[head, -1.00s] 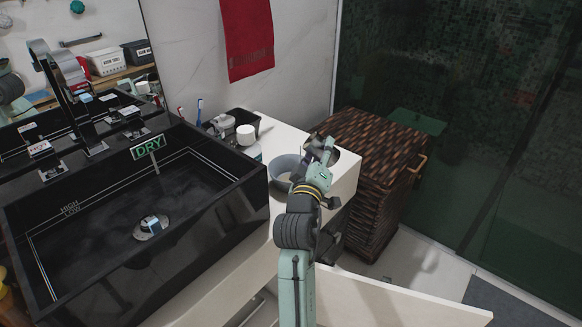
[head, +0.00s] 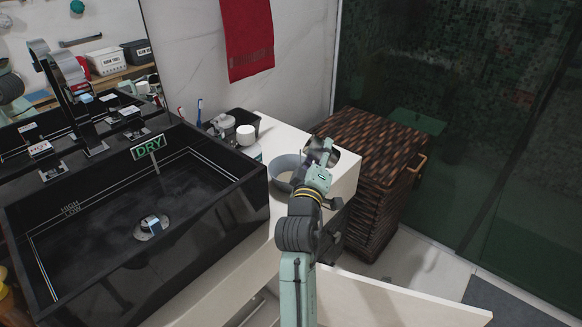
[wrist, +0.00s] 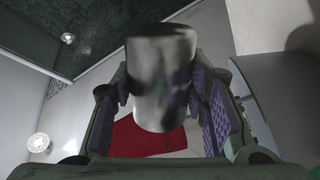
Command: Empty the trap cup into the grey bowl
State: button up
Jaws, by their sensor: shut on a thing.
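My gripper (head: 325,155) is shut on the trap cup (wrist: 160,75), a shiny metal cylinder filling the middle of the wrist view between my purple-padded fingers. In the head view the cup shows only as a small metallic patch by the fingers, partly hidden by my gripper. The grey bowl (head: 284,176) stands on the white counter, just left of my gripper and partly behind my arm. I cannot see what is in the bowl or in the cup.
A black sink (head: 225,215) with a "DRY" sign (head: 148,147) fills the left. A white-capped bottle (head: 246,136) and a dark tray (head: 245,118) stand behind the bowl. A woven hamper (head: 375,150) is right of the counter; a red towel (head: 247,40) hangs above.

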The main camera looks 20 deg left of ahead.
jog(key=shift+f+n, duration=0.2)
jog(key=shift+n, duration=0.4)
jog(key=shift+r+n+y+p, duration=0.35)
jog(key=shift+n+y+p, duration=0.05)
jog(key=shift+n+p, duration=0.5)
dwell(0.6)
jog(key=shift+s+a+r+n+p, duration=0.1)
jog(key=shift+a+r+n+p, duration=0.1)
jog(key=shift+a+n+p, duration=0.3)
jog(key=shift+s+a+r+n+p, duration=0.1)
jog(key=shift+a+r+n+p, duration=0.05)
jog(key=shift+a+n+p, duration=0.3)
dwell(0.4)
jog(key=shift+a+f+n+y+p, duration=0.15)
jog(key=shift+f+n+y+p, duration=0.25)
jog(key=shift+n+p, duration=0.55)
dwell(0.4)
jog(key=shift+r+n+p, duration=0.1)
jog(key=shift+n+p, duration=0.5)
jog(key=shift+p, duration=0.05)
jog(key=shift+a, duration=0.1)
